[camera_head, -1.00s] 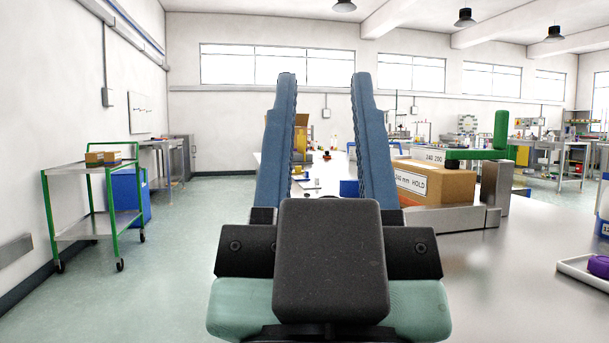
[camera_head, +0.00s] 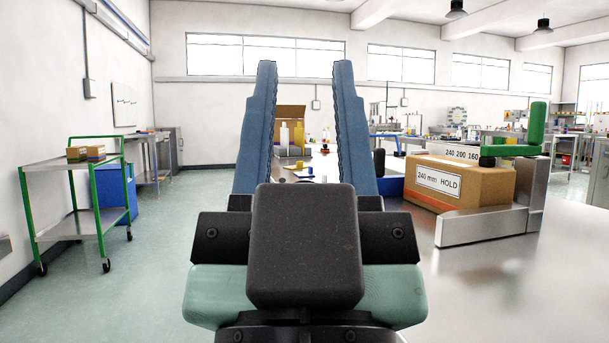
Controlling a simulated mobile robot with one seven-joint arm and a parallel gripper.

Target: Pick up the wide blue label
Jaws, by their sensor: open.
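My gripper (camera_head: 304,70) is open and empty. Its two blue fingers stand wide apart and point away from me over the long table. Between the fingers, far down the table, lie small flat pieces. One of them is a small blue piece (camera_head: 309,171). It is too small for me to tell whether it is the wide blue label. The gripper does not touch any of these pieces. The fingers and the dark gripper body hide part of the tabletop.
A cardboard box marked "240 mm HOLD" (camera_head: 480,190) sits in a metal stop with a green handle (camera_head: 537,124) at the right. A blue bin (camera_head: 391,187) stands beside the right finger. An open carton (camera_head: 290,112) is farther back. The front right tabletop (camera_head: 480,290) is bare.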

